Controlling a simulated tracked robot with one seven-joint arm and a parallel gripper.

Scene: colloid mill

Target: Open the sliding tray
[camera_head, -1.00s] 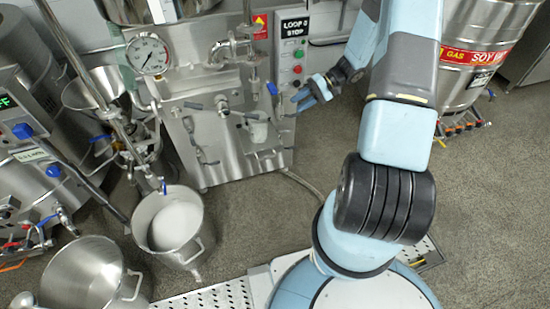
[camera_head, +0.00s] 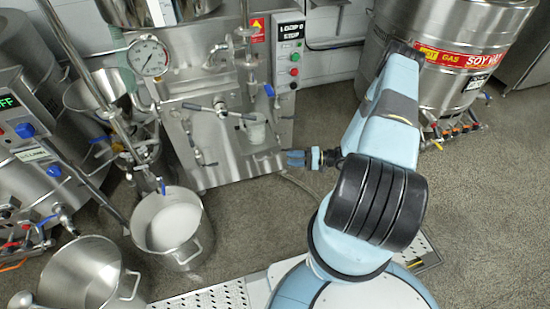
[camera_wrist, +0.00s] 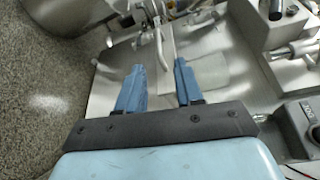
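The steel mill (camera_head: 215,165) stands at the back centre, with a pale cup (camera_head: 255,128) under a spout on its front. A flat steel plate that looks like the sliding tray (camera_head: 262,160) lies low on the front, below the cup; I cannot tell how far it is out. My gripper (camera_head: 292,158) is just right of this plate, pointing left at the mill. In the wrist view my gripper (camera_wrist: 159,66) has two blue fingers spread apart with nothing between them. A thin metal bar (camera_wrist: 160,48) lies beyond the fingertips. Contact with the tray cannot be seen.
Left of the mill stand a pot of white contents (camera_head: 175,225), an empty pot (camera_head: 85,275) and a steel funnel (camera_head: 95,92). A control box (camera_head: 289,55) is above my gripper. A soy drum (camera_head: 440,70) stands right. The floor (camera_head: 265,215) before the mill is clear.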

